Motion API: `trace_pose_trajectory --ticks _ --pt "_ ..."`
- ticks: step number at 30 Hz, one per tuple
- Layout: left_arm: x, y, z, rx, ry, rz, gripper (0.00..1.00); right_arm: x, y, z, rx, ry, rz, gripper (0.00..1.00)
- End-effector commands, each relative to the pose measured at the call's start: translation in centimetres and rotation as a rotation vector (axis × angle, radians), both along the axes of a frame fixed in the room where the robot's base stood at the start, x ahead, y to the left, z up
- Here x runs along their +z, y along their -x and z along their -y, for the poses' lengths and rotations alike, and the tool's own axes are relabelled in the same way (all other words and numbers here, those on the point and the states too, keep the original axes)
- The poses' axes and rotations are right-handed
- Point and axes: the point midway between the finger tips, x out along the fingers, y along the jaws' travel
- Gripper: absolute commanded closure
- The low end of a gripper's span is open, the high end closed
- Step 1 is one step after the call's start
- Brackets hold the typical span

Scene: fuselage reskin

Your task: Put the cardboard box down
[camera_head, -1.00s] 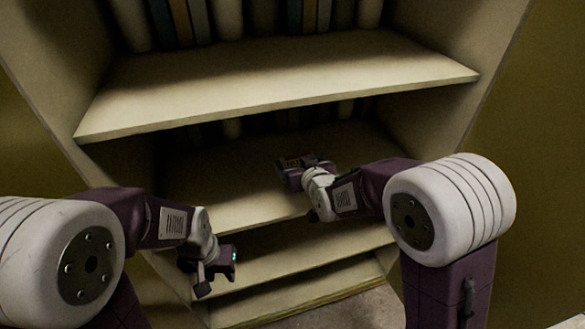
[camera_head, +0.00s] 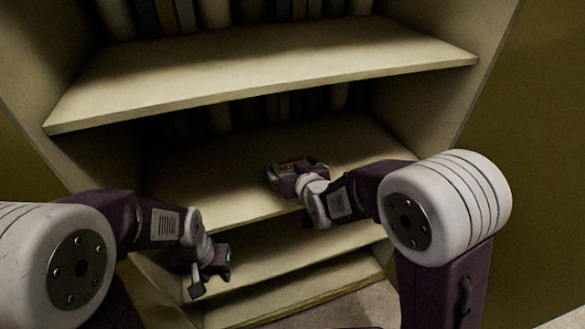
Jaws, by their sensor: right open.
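I cannot make out a cardboard box in this view. My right gripper (camera_head: 276,176) is open and reaches into the middle bay of the shelf unit, over the middle shelf board (camera_head: 225,190). A small brownish patch with markings shows on top of it; I cannot tell whether that is part of the gripper. My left gripper (camera_head: 210,278) hangs low in front of the lower shelves, pointing down. I see nothing held in it, and its jaw opening is unclear.
The upper shelf board (camera_head: 270,75) juts out above both grippers. Dark and pale book-like items (camera_head: 215,14) stand at the back of the shelves. The lower shelf (camera_head: 300,250) is bare where visible. Side panels (camera_head: 440,110) bound the bays, and floor (camera_head: 370,310) shows at lower right.

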Motion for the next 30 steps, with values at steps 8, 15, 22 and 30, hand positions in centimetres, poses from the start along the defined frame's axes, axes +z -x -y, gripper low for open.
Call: trace_pose_trajectory --ticks 8,15,22,30 --pt "1.2 0.0 0.0 0.000 0.000 0.000 0.64 2.1 3.2 1.0 0.001 -0.001 0.001 0.00" --pt "-0.7 0.0 0.0 0.000 0.000 0.000 0.64 3.0 6.7 2.2 -0.001 -0.001 0.007 0.00" --pt "-2.7 0.0 0.0 0.000 0.000 0.000 0.64 4.2 9.3 3.2 -0.006 0.000 0.007 0.00" --pt "-3.2 0.0 0.0 0.000 0.000 0.000 0.64 4.9 10.6 3.4 0.001 0.000 0.001 0.00"
